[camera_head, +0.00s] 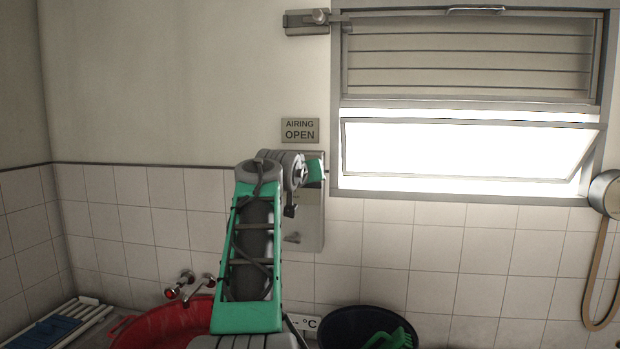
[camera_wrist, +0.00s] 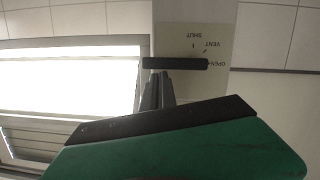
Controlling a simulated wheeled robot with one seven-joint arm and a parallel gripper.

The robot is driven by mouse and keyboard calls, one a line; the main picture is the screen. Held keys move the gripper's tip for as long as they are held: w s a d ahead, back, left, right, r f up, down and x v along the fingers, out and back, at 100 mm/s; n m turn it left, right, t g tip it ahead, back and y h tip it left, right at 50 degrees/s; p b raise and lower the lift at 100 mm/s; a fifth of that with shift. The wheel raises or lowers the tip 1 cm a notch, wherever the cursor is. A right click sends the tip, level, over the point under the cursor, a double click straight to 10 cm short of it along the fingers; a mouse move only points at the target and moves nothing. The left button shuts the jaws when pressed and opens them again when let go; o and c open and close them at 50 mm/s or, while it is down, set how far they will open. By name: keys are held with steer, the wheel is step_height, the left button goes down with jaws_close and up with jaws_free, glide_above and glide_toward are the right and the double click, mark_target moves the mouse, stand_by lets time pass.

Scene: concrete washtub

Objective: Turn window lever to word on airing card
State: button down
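The airing card (camera_head: 300,130) on the wall reads "AIRING OPEN". The window lever is a black bar (camera_wrist: 176,63) on a pale plate (camera_wrist: 213,35) marked SHUT, VENT and OPEN, seen upside down in the wrist view. The lever lies level there, its right end beside the word OPEN.
The window (camera_head: 470,150) is to the right, its lower pane tilted. A red basin (camera_head: 165,325), a dark tub (camera_head: 350,325) and red-knobbed taps (camera_head: 190,285) are below. A hose reel (camera_head: 606,193) hangs at the far right.

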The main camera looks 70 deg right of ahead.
steer(key=shift+f, duration=0.1)
stand_by(0.3)
steer(key=s+a+r, duration=0.2)
steer(key=a+r, duration=0.4)
steer(key=a, duration=0.3)
steer(key=shift+s+a+r+p, duration=0.15)
steer(key=shift+a+r+p, duration=0.15)
steer(key=shift+p, duration=0.1)
